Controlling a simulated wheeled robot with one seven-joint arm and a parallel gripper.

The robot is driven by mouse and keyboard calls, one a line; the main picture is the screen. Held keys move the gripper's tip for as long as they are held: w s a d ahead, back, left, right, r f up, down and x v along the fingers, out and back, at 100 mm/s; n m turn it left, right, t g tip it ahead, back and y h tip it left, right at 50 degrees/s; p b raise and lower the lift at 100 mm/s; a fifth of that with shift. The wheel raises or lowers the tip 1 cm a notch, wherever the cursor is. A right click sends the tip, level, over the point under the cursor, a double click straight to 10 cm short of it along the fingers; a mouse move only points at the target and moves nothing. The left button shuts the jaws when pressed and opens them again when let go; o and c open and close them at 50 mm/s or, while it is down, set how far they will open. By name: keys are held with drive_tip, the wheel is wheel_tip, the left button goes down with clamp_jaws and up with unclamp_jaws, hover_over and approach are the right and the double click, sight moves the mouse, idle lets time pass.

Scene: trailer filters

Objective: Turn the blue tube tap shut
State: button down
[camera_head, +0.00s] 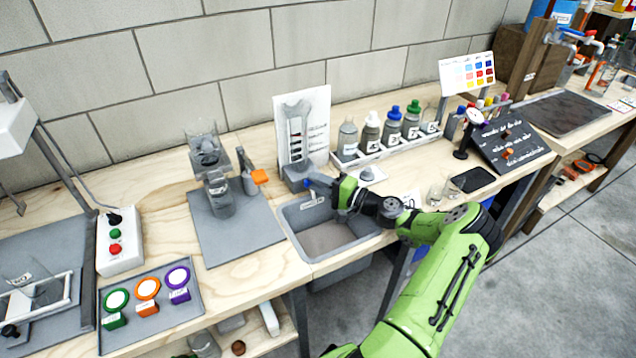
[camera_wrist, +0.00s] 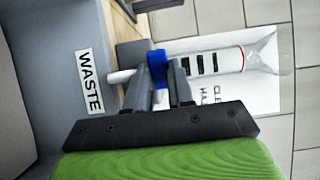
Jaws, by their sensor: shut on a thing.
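The blue tube tap (camera_wrist: 157,62) shows in the wrist view at the foot of a clear tube (camera_wrist: 222,62) with black bands and a red ring. My gripper (camera_wrist: 163,95) is shut on the blue tap, one dark finger on each side of it. A white spout (camera_wrist: 121,76) points from the tap towards the grey WASTE basin (camera_wrist: 62,45). In the head view my gripper (camera_head: 322,184) reaches in from the right over the basin's back edge, and the blue part (camera_head: 308,184) shows at its tip. The fingers hide part of the tap, so I cannot tell its exact angle.
A white card (camera_head: 318,110) stands behind the tube. A rack of bottles (camera_head: 388,145) is to the right. A grey mat with clear vessels and an orange-handled part (camera_head: 260,177) lies left of the basin (camera_head: 330,238). A block wall closes the back.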

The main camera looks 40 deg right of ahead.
drive_tip(key=shift+a+m+h+p, duration=0.1)
drive_tip(key=shift+m+h+p, duration=0.2)
drive_tip(key=shift+h, duration=0.1)
drive_tip(key=m+h, duration=0.3)
drive_tip(key=h, duration=0.2)
drive_tip(key=a+m+h, duration=0.1)
drive_tip(key=m+h, duration=0.1)
drive_tip(key=h, duration=0.1)
drive_tip(key=shift+f+m, duration=0.1)
drive_tip(key=shift+m, duration=0.2)
drive_tip(key=shift+a+h, duration=0.1)
drive_tip(key=shift+h, duration=0.4)
drive_tip(key=c, duration=1)
unclamp_jaws()
drive_tip(key=shift+s, duration=0.1)
